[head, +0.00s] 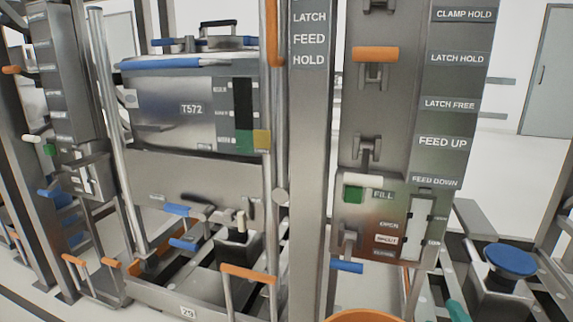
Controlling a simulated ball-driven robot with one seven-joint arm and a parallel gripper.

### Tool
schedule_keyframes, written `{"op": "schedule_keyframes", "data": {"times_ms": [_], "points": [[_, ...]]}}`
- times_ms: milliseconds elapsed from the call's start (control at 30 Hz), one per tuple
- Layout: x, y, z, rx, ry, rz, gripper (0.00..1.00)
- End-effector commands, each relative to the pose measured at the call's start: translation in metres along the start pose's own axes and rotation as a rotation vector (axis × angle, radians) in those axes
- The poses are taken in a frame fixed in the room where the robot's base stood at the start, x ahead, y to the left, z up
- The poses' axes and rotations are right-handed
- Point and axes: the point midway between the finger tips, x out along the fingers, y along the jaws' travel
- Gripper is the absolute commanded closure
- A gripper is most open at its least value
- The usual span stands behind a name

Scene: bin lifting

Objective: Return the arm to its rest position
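My gripper and arm do not show clearly in the head view, so the arm's pose cannot be told. A grey metal bin marked T572 (165,110) stands in an upright frame left of centre. It has a blue edge bar and a dark handle on top. A post (308,150) marked latch, feed and hold stands right of the bin. A control panel (385,215) to its right carries an orange lever (375,54), a green block beside the label FILL and a blue lever (347,267) at its lower end.
An orange-handled bar (249,273) stands low in front of the frame. A blue round cap (511,260) sits at the lower right. A curved orange rim (362,316) and a teal piece (458,311) are cut off at the bottom edge. A grey door (548,80) is behind.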

Motion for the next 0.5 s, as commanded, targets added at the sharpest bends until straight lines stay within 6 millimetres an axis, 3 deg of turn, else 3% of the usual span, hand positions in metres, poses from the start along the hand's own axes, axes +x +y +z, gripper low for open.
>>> {"op": "schedule_keyframes", "data": {"times_ms": [100, 267, 500], "points": [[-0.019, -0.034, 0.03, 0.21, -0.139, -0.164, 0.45], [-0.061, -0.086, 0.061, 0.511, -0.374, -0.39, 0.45], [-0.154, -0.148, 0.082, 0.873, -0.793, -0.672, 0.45]]}}
